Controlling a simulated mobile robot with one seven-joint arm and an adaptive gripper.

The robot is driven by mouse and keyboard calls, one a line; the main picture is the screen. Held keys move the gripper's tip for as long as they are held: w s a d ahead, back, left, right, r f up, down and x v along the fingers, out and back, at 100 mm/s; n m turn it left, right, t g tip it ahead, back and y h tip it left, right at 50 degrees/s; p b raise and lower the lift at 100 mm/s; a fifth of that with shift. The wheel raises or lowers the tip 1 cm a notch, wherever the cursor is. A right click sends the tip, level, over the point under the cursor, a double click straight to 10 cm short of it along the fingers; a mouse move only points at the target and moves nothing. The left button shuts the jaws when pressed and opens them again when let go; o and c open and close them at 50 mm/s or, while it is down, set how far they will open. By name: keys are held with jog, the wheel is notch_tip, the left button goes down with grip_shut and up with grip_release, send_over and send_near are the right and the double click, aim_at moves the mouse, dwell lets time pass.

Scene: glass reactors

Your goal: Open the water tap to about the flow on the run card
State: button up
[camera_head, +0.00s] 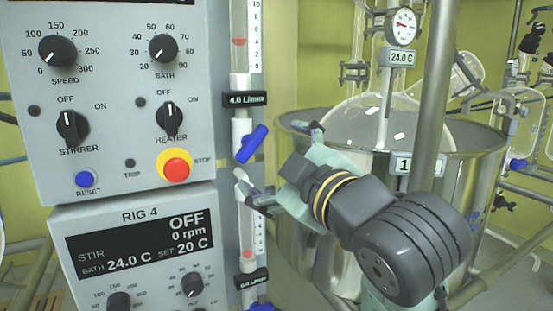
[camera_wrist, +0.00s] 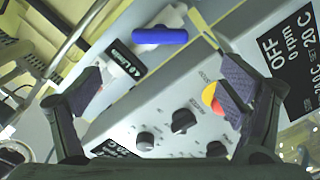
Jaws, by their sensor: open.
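A blue tap handle (camera_head: 252,143) sits slantwise on a white valve body below the upper flow tube (camera_head: 239,65). Which tap is the water tap is not readable, and no run card is in view.
A second flow tube (camera_head: 247,232) with a low red float and a blue handle (camera_head: 259,306) stands below. The control panel (camera_head: 110,120) with knobs and a red stop button (camera_head: 177,167) is left. A metal vessel (camera_head: 470,165) and glass reactor stand behind my arm.

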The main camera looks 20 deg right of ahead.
aim_at(256, 143)
jog(key=shift+c, duration=0.4)
